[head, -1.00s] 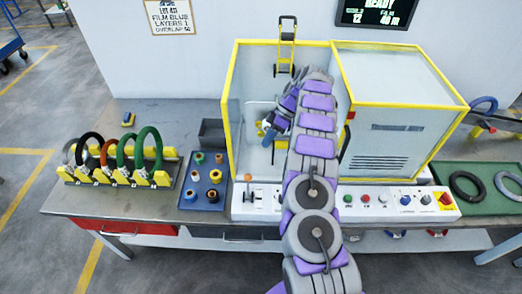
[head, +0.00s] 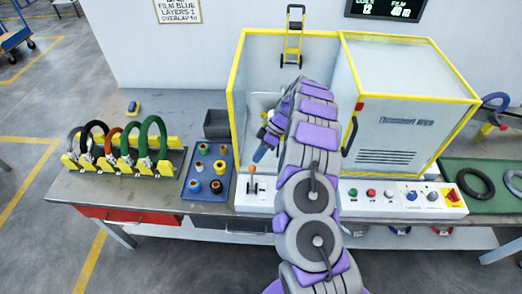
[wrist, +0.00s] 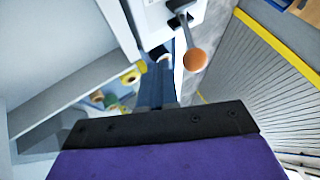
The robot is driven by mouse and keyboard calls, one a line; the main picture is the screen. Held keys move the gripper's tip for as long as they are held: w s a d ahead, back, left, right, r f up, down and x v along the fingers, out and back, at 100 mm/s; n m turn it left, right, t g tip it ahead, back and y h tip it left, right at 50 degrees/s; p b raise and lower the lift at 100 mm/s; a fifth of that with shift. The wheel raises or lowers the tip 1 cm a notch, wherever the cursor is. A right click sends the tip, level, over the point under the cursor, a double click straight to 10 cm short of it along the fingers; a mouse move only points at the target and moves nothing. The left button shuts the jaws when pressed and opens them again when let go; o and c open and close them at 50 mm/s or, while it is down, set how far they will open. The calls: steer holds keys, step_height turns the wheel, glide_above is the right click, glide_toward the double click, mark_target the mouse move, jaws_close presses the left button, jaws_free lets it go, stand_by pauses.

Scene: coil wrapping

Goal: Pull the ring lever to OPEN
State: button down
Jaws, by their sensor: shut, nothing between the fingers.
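A lever with an orange ball knob (head: 251,169) stands on the left part of the white control panel; I take it as the ring lever, but its label is not readable. In the wrist view the knob (wrist: 195,60) is right of my fingers, on a dark arm from a white panel. My gripper (head: 259,155) is in front of the machine's open left bay, above and slightly right of the knob in the head view. Its blue fingers (wrist: 166,80) are together and empty, apparently apart from the knob. My arm hides part of the panel and bay.
The yellow-framed machine cover (head: 405,110) stands right of the bay. A blue tray of spools (head: 208,175) lies left of the panel, with a rack of coloured coils (head: 120,160) farther left. Panel buttons (head: 370,193) and a green mat (head: 475,203) are on the right.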

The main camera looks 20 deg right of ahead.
steer(key=shift+s+a+r, duration=0.1)
steer(key=shift+s+a, duration=0.25)
steer(key=shift+s, duration=0.3)
